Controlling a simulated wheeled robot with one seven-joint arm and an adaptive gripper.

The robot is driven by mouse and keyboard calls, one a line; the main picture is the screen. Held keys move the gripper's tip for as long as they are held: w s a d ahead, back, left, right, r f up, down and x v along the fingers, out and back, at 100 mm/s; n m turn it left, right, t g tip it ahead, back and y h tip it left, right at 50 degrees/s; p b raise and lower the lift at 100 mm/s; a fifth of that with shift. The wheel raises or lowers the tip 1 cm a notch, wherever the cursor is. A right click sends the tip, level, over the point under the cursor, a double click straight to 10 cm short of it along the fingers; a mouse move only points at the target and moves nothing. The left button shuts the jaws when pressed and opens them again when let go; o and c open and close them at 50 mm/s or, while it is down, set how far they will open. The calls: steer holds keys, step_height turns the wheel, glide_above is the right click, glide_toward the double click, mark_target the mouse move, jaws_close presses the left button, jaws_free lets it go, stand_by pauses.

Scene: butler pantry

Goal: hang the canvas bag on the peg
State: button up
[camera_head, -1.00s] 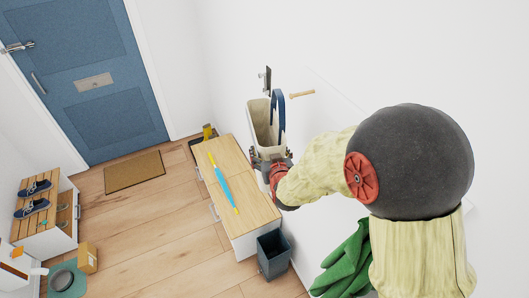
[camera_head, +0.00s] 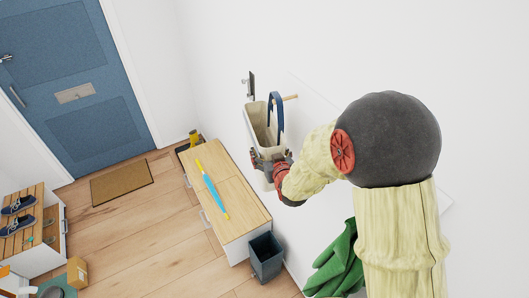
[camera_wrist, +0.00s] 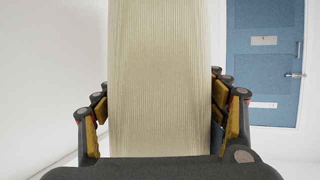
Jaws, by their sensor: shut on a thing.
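The beige canvas bag (camera_head: 259,128) hangs upright in my gripper, its open top facing up and a dark blue strap (camera_head: 276,112) standing above it. My gripper (camera_head: 270,161) is shut on the lower part of the bag. In the wrist view the bag's ribbed side (camera_wrist: 158,80) fills the middle, between the two fingers. The wooden peg (camera_head: 290,97) sticks out of the white wall, just right of the strap's upper part. The peg's left end meets the strap in the picture; I cannot tell whether it passes through the loop.
A dark wall fitting (camera_head: 251,85) is left of the peg. Below stands a wood-topped cabinet (camera_head: 236,205) bearing a blue and yellow stick (camera_head: 212,188). A grey bin (camera_head: 266,256) and a green cloth (camera_head: 337,264) are to the right. The blue door (camera_head: 75,85) is far left.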

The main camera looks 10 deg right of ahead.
steer(key=shift+w+d+f+b, duration=0.2)
steer(key=shift+d+f+b, duration=0.05)
steer(key=shift+d+b, duration=0.25)
steer(key=shift+w+d+f+b, duration=0.2)
steer(key=shift+d+b, duration=0.2)
steer(key=shift+d, duration=0.2)
stand_by(0.3)
steer(key=o, duration=1.5)
steer(key=shift+s+f, duration=0.1)
steer(key=v, duration=1.2)
